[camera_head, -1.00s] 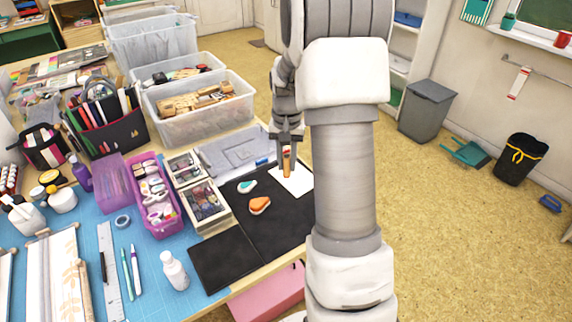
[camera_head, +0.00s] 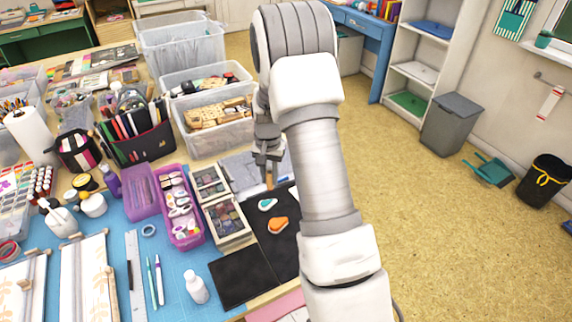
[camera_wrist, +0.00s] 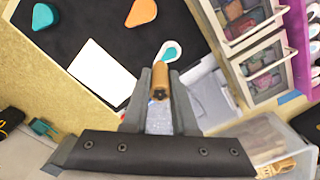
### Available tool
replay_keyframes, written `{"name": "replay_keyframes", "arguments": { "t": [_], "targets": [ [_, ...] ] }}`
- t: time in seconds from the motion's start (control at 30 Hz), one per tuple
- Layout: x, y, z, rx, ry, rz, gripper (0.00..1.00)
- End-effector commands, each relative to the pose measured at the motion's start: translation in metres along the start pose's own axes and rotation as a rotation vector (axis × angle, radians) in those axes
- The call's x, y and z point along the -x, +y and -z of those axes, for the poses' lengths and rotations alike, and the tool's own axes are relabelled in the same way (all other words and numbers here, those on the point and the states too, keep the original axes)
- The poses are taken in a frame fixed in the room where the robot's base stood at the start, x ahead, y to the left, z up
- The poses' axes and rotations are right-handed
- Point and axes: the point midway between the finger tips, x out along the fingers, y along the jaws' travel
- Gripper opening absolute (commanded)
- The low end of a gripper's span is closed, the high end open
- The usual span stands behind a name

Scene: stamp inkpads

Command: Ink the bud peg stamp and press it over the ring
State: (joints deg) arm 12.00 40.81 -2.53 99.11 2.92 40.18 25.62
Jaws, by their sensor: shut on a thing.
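My gripper (camera_head: 268,160) is shut on a wooden peg stamp (camera_wrist: 160,82), also seen in the head view (camera_head: 269,179); its carved end shows in the wrist view. It hangs near the black mat's edge, by the grey tray. Three drop-shaped inkpads lie on the mat: white-and-teal (camera_head: 267,204), orange (camera_head: 277,224) and dark teal (camera_wrist: 43,16). The white-and-teal one is nearest the peg in the wrist view.
The black mat (camera_head: 242,277) is at the table's right edge. Left of it stand boxes with dark pads (camera_head: 227,218) and a purple basket (camera_head: 190,240). A clear bin of wooden blocks (camera_head: 215,125) stands behind. A white bottle (camera_head: 196,288) stands in front.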

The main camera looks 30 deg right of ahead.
Motion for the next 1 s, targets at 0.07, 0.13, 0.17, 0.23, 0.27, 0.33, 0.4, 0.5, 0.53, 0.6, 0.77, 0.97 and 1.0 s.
{"name": "replay_keyframes", "arguments": {
  "t": [0.07,0.13,0.17,0.23,0.27,0.33,0.4,0.5,0.53,0.6,0.77,0.97,1.0],
  "targets": [
    [0.001,-0.008,-0.002,-0.001,0.000,-0.003,0.00],
    [-0.002,-0.013,-0.004,-0.004,0.000,-0.004,0.00],
    [-0.003,-0.014,-0.004,-0.006,0.000,-0.005,0.00],
    [-0.005,-0.016,-0.004,-0.008,0.002,-0.004,0.00],
    [-0.007,-0.016,-0.004,-0.008,0.002,-0.004,0.00],
    [-0.010,-0.017,-0.004,-0.009,0.002,-0.004,0.00],
    [-0.014,-0.017,-0.004,-0.009,0.003,-0.004,0.00],
    [-0.022,-0.017,-0.004,-0.008,0.003,-0.004,0.00],
    [-0.025,-0.017,-0.004,-0.008,0.002,-0.004,0.00],
    [-0.033,-0.017,-0.004,-0.008,0.002,-0.004,0.00],
    [-0.050,-0.017,-0.004,-0.008,0.001,-0.004,0.00],
    [-0.064,-0.017,-0.004,-0.008,0.003,-0.003,0.00],
    [-0.066,-0.017,-0.004,-0.008,0.003,-0.003,0.00]
  ]
}}
